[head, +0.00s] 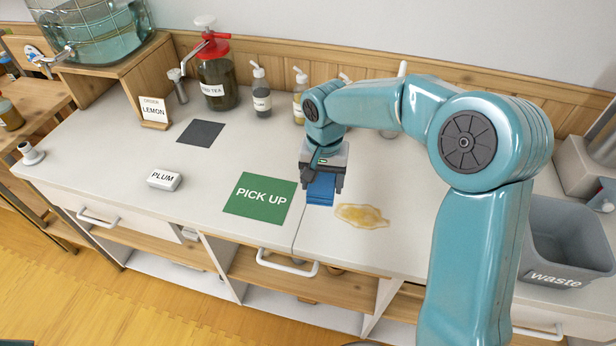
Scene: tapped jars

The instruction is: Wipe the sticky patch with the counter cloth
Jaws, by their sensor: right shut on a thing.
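The sticky patch (362,215) is an amber, irregular smear on the white counter, right of centre. My right gripper (321,184) is shut on a folded blue cloth (320,190), just left of and behind the patch. The cloth is at or close above the counter; I cannot tell whether it touches. It does not cover the patch. Part of the cloth is hidden by the fingers. My left gripper is not in view.
A green PICK UP mat (259,199) lies left of the cloth. A PLUM block (164,180), a dark square (201,133) and a LEMON order sign (153,112) stand further left. Jars and bottles (261,95) line the back. A grey waste bin (566,245) is at right.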

